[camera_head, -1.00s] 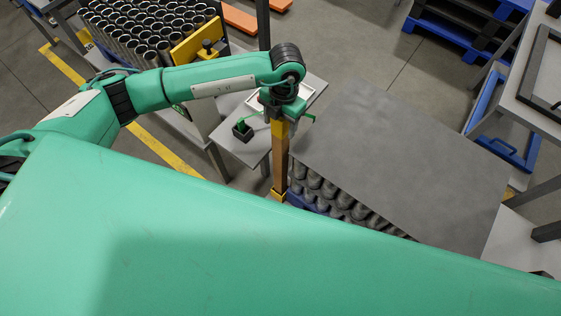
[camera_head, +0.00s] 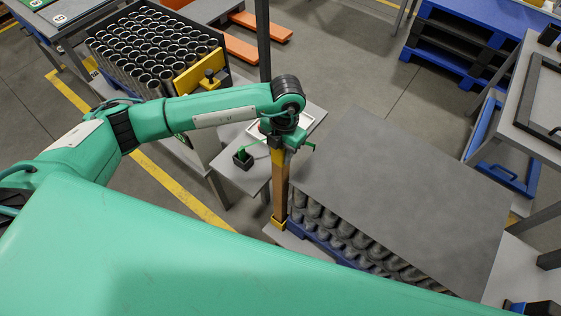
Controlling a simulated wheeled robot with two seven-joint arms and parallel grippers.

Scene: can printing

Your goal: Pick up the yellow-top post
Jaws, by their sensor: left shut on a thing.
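The yellow-top post (camera_head: 281,188) is a brown upright post with a yellow top and a yellow foot. It stands at the left corner of the grey-covered stack of cans. My left gripper (camera_head: 279,149) is at the post's top, pointing down, and is shut on it. The wrist hides part of the yellow top. My right gripper is not in view.
The grey sheet (camera_head: 400,180) lies over several cans (camera_head: 345,232) right of the post. A small table (camera_head: 228,184) with a dark box (camera_head: 243,160) stands to the left. A can rack (camera_head: 150,50) is behind. A blue frame (camera_head: 505,172) is at right.

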